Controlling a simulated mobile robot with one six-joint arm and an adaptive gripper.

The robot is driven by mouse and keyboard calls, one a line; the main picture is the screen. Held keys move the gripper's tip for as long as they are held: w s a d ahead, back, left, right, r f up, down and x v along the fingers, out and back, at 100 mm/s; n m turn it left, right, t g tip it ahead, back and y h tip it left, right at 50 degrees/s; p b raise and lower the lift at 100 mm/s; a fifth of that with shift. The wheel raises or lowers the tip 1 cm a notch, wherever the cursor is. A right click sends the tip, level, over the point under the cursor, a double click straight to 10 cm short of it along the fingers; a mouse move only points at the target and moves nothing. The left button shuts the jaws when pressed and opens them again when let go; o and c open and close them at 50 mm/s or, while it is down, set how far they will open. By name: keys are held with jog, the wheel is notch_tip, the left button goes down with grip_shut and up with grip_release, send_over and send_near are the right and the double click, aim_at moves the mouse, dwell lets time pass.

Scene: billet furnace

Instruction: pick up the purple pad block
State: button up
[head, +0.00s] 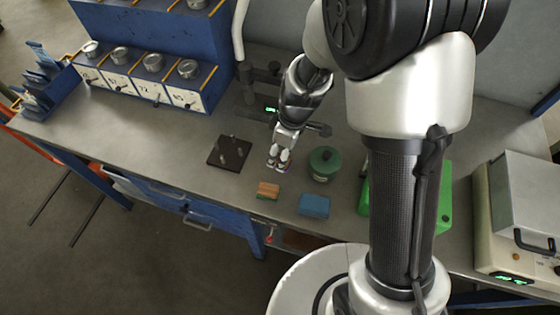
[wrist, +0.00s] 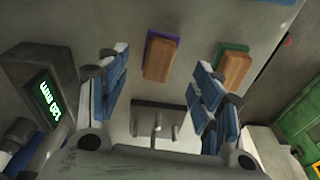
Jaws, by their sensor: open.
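The purple pad block (wrist: 159,58) lies on the bench in the wrist view, a wooden block with a purple pad along its edge. It sits beyond my fingertips, roughly centred between them in the picture. In the head view it is mostly hidden by my gripper (head: 279,165). My gripper (wrist: 160,62) is open, with blue-padded fingers apart on either side and nothing between them. A similar wooden block with a green pad (wrist: 235,68) lies to the right of the purple one; it also shows in the head view (head: 267,190).
A dark plate with upright pegs (head: 229,153) lies left of my gripper. A green round container (head: 324,164) and a blue block (head: 314,206) are to the right. The left front bench is clear.

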jog(key=f, duration=0.1)
jog(key=f+b, duration=0.1)
jog(key=f, duration=0.2)
jog(key=shift+w+a+f, duration=0.3)
jog(key=shift+a+f, duration=0.05)
jog(key=shift+r, duration=0.1)
jog(key=shift+c, duration=0.4)
jog(key=c, duration=1.1)
